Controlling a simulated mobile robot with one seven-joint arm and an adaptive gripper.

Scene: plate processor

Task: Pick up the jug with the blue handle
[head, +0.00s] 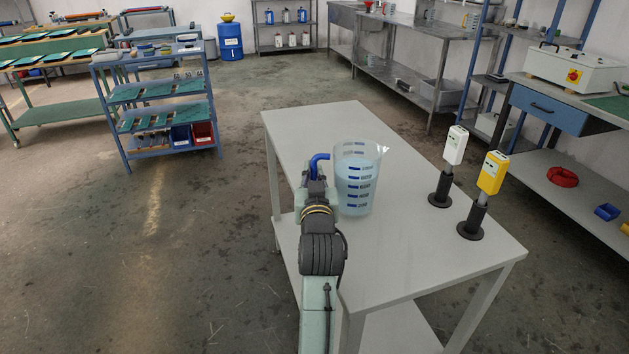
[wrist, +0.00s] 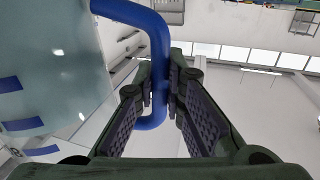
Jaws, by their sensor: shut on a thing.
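The jug (head: 358,180) is clear with blue measuring marks and a blue handle (head: 319,160) on its left side. It is upright at the table (head: 430,268); I cannot tell whether its base touches the top. My gripper (head: 314,178) is at the handle, left of the jug, partly hidden by my own arm. In the wrist view my gripper (wrist: 160,85) has its two fingers closed on the vertical part of the blue handle (wrist: 157,50). The jug's wall with blue marks fills the left of the wrist view (wrist: 50,70).
A white device (head: 455,146) and a yellow device (head: 492,173) stand in dark round holders on the table, right of the jug. The table top behind the jug is clear. A blue shelf cart (head: 160,142) stands at the left, and a workbench (head: 560,190) at the right.

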